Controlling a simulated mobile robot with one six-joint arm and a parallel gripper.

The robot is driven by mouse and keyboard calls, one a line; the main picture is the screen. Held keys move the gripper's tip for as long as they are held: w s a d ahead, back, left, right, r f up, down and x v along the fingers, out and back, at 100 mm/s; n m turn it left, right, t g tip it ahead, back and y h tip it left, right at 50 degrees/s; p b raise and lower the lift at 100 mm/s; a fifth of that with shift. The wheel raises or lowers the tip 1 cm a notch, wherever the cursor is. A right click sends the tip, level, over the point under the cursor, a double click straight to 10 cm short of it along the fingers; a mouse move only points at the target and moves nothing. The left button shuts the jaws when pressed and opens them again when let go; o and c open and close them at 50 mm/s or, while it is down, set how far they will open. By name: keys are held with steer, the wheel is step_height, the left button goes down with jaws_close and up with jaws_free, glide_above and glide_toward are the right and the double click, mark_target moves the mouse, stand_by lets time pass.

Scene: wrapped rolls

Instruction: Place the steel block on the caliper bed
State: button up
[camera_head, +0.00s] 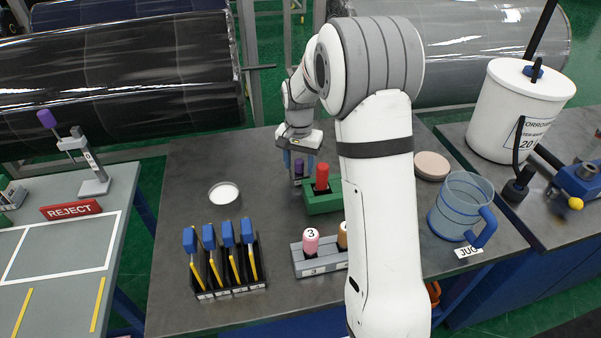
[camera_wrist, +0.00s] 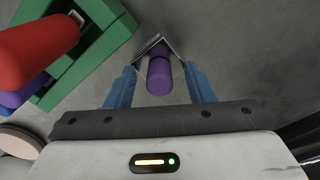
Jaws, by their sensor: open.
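My gripper (camera_wrist: 161,84) is open, with its blue fingers on either side of a purple cylindrical knob (camera_wrist: 159,77). Gaps show on both sides of the knob. A shiny metal piece, seemingly the steel block (camera_wrist: 150,50), sits at the knob's far end; its shape is partly hidden. In the head view my gripper (camera_head: 299,161) is low over the dark table, around the purple knob (camera_head: 299,168). On the left table stands a grey upright gauge with a purple top, which looks like the caliper; its flat grey base (camera_head: 95,187) may be the bed.
A green holder (camera_head: 323,202) with a red-handled piece (camera_head: 322,177) stands close beside my gripper. Nearby are a rack of blue-handled tools (camera_head: 228,275), a grey stand (camera_head: 318,262) with a pink numbered piece, a white disc (camera_head: 224,193) and a clear jug (camera_head: 458,207). A REJECT sign (camera_head: 71,210) is left.

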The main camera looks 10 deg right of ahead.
jaws_close()
stand_by(0.5)
